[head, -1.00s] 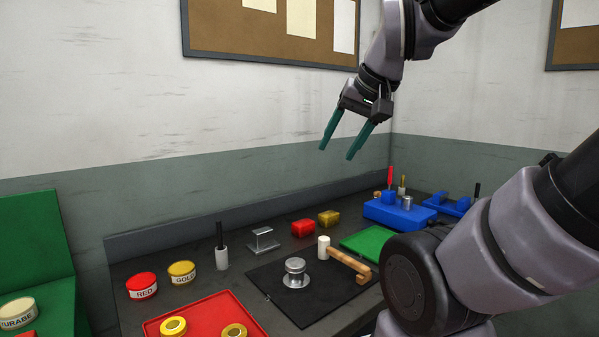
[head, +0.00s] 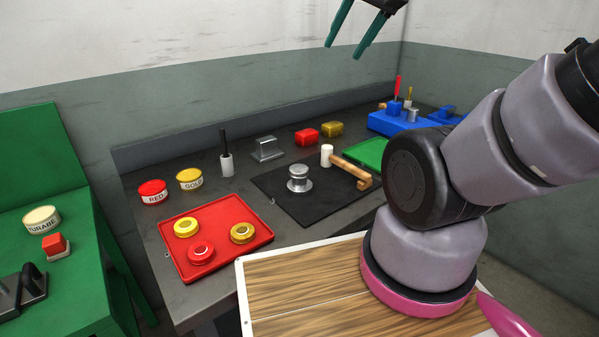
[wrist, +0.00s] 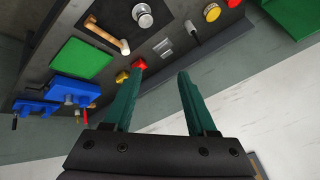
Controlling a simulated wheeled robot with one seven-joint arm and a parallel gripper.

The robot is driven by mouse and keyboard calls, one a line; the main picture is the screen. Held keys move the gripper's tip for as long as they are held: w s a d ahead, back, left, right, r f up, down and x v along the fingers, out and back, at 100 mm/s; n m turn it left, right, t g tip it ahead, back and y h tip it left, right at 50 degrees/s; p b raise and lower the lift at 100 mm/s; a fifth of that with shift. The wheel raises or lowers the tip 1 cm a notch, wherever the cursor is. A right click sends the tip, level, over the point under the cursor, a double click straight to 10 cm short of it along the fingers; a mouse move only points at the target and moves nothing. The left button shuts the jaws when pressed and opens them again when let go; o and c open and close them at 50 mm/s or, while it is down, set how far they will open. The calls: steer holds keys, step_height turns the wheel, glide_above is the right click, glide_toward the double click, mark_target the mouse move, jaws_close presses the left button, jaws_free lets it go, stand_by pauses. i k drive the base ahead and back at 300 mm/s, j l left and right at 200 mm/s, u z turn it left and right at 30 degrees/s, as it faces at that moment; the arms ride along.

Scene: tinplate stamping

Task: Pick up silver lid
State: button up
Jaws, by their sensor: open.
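A round silver piece with a wide base and a raised round top (head: 299,172) stands on the black mat (head: 290,208). It also shows at the top of the wrist view (wrist: 142,14). Whether its top is a separate silver lid cannot be told. My gripper (head: 345,49) is open and empty, high above the back of the workbench, its teal fingers pointing down. In the wrist view, the fingers (wrist: 161,75) are spread apart with nothing between them. The silver piece is well away from the fingertips.
A wooden-handled mallet (head: 350,170) lies right of the silver piece. The red tray (head: 194,272) holds yellow, red and gold round pieces. Red (head: 306,137) and yellow blocks, a grey metal block (head: 267,150) and a brush-like tool (head: 226,162) stand behind. Blue fixtures (head: 400,123) are back right.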

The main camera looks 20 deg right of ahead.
mark_target(298, 171)
steer(key=k+j+z, duration=0.3)
steer(key=z, duration=0.2)
steer(key=k+j+z, duration=0.35)
steer(key=z, duration=0.15)
